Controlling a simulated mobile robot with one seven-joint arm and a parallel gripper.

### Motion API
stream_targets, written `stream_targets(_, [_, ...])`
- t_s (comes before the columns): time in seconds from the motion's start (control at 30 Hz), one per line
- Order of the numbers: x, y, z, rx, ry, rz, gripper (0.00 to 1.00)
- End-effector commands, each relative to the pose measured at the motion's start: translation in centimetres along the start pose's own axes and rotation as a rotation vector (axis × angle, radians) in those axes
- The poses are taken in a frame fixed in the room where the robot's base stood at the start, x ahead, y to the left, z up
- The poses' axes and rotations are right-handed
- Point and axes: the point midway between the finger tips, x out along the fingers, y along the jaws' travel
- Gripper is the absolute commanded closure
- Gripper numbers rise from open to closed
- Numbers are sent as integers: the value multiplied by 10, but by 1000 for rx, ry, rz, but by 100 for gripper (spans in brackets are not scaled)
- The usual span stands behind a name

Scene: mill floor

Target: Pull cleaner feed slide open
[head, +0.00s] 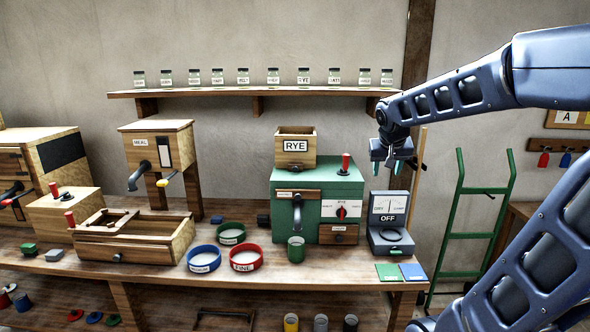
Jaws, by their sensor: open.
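My gripper (389,167) hangs at the right, open and empty, with its fingers pointing down above a grey box marked OFF (388,208). It is apart from the box and to the right of a green machine (258,210). That machine has a wooden labelled strip (313,195) on its front, a dark spout, a red-knobbed dial (341,211) and a small wooden drawer (339,237). A RYE hopper (295,158) stands on top. The small labels are unreadable, so I cannot tell which part is the cleaner feed slide or its position.
A wooden MEAL cabinet (157,128) and an open wooden tray (118,252) stand to the left. Coloured rings, including a red one (246,265), and a green cup (296,250) sit in front. A jar shelf (250,93) is behind; a green hand truck (482,210) is at right.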

Motion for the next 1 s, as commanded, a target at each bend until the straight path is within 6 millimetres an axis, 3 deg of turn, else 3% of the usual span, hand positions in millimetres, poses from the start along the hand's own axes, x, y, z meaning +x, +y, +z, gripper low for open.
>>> stream_targets(0.2, [28, -45, -65, -1, 59, 12, 52])
stream_targets(0.5, [71, -127, -139, -2, 150, -8, 52])
stream_targets(0.8, [120, -232, -189, -10, 230, -69, 52])
stream_targets(1.0, [145, -289, -204, -15, 263, -112, 52])
